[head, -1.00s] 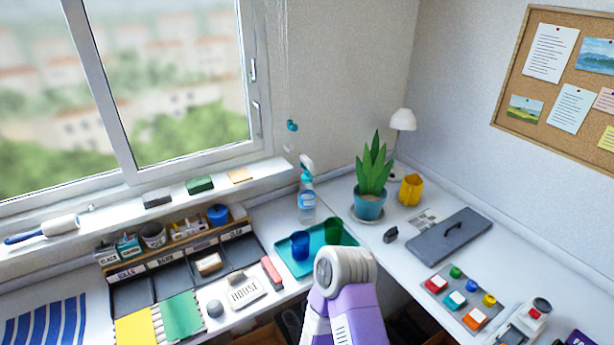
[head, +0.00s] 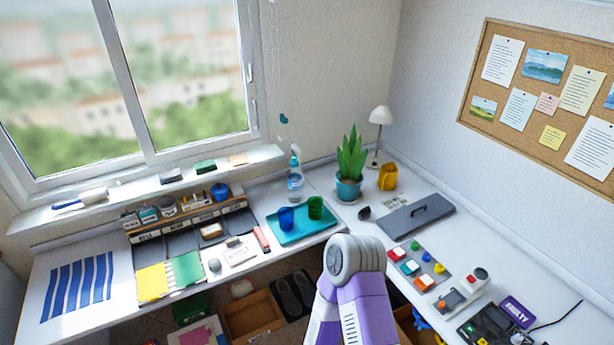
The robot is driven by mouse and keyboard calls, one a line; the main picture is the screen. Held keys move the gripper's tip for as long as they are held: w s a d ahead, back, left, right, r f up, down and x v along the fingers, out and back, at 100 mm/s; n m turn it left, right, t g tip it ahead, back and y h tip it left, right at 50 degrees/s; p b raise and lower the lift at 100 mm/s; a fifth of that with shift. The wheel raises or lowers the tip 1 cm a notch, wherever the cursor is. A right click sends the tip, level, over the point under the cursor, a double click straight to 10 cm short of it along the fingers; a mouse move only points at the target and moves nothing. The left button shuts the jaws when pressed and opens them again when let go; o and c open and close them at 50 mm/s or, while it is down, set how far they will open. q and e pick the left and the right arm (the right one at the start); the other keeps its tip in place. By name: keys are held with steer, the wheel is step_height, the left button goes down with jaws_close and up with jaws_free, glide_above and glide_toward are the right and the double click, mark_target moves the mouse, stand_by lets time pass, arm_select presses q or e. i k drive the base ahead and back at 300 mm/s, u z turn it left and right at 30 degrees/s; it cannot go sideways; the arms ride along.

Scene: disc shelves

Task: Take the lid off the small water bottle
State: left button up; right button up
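I cannot make out a small water bottle with a lid in the head view. The only bottle I see is a clear spray bottle (head: 295,183) with blue liquid and a teal-white trigger head, upright at the back of the desk near the corner. A blue cup (head: 286,218) and a green cup (head: 316,208) stand on a teal tray (head: 290,236) in front of it. A purple and white arm link of mine with a grey rounded joint rises at the bottom centre. Neither of my grippers shows.
The L-shaped white desk holds a desk organiser (head: 190,245) at left, a potted plant (head: 349,186), a yellow pot (head: 388,177), a lamp (head: 380,117), a dark grey flat lid (head: 419,215) and a button board (head: 418,266). A wooden box (head: 252,316) and shoes (head: 292,296) lie below.

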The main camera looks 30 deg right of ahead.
mark_target(294, 163)
steer(key=u, duration=0.2)
steer(key=k, duration=0.35)
steer(key=z, duration=1.55)
steer(key=i, duration=2.1)
steer(key=u, duration=0.9)
